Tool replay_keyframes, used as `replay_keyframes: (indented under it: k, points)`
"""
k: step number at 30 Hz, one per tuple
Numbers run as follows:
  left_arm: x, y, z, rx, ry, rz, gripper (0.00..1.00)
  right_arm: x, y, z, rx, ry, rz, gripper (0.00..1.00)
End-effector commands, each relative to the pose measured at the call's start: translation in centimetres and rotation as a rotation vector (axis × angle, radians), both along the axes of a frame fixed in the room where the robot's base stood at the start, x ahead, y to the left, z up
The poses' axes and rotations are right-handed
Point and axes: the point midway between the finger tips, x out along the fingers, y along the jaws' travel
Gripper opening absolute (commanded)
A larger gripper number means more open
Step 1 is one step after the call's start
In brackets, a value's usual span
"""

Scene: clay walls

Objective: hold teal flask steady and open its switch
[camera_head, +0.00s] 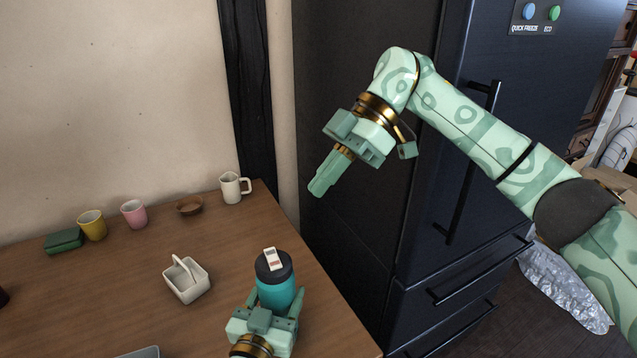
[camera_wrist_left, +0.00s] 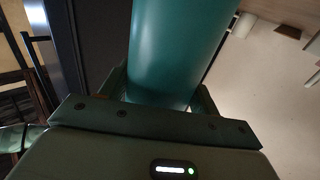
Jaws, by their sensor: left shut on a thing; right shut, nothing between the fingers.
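The teal flask (camera_head: 276,292) stands upright on the wooden table near its right edge. It has a dark lid (camera_head: 273,262) with a pale switch (camera_head: 272,258) on top that carries small coloured marks. My left gripper (camera_head: 272,307) is shut on the flask's body from the near side. In the left wrist view the flask (camera_wrist_left: 178,50) fills the space between the fingers. My right gripper (camera_head: 322,187) is shut and empty, raised in front of the dark fridge, up and to the right of the flask and apart from it.
A white basket (camera_head: 187,285) with a handle stands left of the flask. At the back of the wooden table (camera_head: 100,310) are a white mug (camera_head: 232,188), a brown bowl (camera_head: 189,206), a pink cup (camera_head: 134,214), a yellow cup (camera_head: 92,225) and a green box (camera_head: 63,241). The fridge (camera_head: 380,200) borders the right.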

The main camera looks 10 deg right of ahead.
Motion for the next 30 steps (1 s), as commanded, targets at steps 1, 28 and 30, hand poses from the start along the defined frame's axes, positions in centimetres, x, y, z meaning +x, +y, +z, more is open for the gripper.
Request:
replay_keyframes:
  k: [1, 28, 30]
  points:
    - [0.0, 0.0, 0.0, 0.000, 0.001, 0.000, 0.25, 0.0, 0.0, 0.0, 0.000, 0.000, 0.000, 0.00]
    - [-5.8, 2.6, -0.1, 0.000, 0.003, 0.000, 0.87, 0.0, 0.0, 0.0, 0.000, -0.001, 0.000, 0.00]
    - [-7.3, 3.2, -0.2, 0.000, 0.004, 0.000, 0.87, 0.0, 0.0, 0.0, 0.000, -0.001, 0.000, 0.00]
